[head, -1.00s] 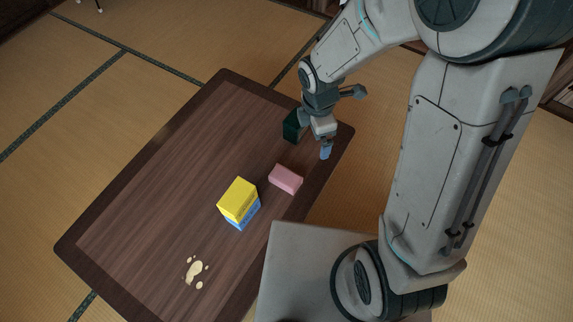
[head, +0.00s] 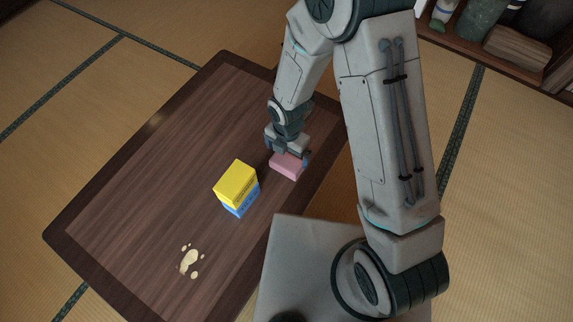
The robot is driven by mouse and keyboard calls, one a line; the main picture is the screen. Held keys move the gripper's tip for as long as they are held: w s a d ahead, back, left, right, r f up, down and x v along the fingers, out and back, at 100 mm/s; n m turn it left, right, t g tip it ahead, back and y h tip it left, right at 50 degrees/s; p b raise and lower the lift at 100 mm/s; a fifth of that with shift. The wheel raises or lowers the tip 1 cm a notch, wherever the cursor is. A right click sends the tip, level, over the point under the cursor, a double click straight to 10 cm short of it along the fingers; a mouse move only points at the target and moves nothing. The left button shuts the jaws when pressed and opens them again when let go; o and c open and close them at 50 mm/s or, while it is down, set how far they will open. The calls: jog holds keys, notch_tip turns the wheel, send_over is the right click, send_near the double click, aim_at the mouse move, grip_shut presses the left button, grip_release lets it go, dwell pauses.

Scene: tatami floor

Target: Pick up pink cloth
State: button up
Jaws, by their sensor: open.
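The pink cloth (head: 286,167) is a folded, block-like piece lying on the dark wooden table (head: 150,190), near its right edge. My gripper (head: 287,156) is at the cloth's far side, pointing down, with its fingers spread at either side of the cloth's upper part. It is open. Whether the fingers touch the cloth cannot be told, and the cloth still lies on the table.
A yellow box (head: 236,184) on a blue box (head: 243,205) stands just left of the cloth. A pale spill (head: 189,261) lies on the table's near part. The table's left and far parts are clear. A shelf (head: 500,45) with several items stands at the upper right.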

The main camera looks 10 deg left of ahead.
aim_at(288, 159)
notch_tip(288, 159, down, 5)
jog(key=b, duration=0.3)
jog(key=shift+d+f, duration=0.1)
jog(key=shift+f, duration=0.1)
jog(key=shift+w+r, duration=0.1)
jog(key=c, duration=0.6)
jog(key=shift+r+p, duration=0.4)
jog(key=shift+r, duration=0.1)
notch_tip(288, 159, up, 4)
jog(key=shift+p, duration=1.1)
jog(key=w+d+r+p, duration=0.2)
jog(key=d+r, duration=0.1)
jog(key=d, duration=0.2)
jog(key=w+d+r+p, duration=0.2)
jog(key=w+d+r, duration=0.1)
jog(key=d, duration=0.2)
jog(key=shift+d, duration=0.3)
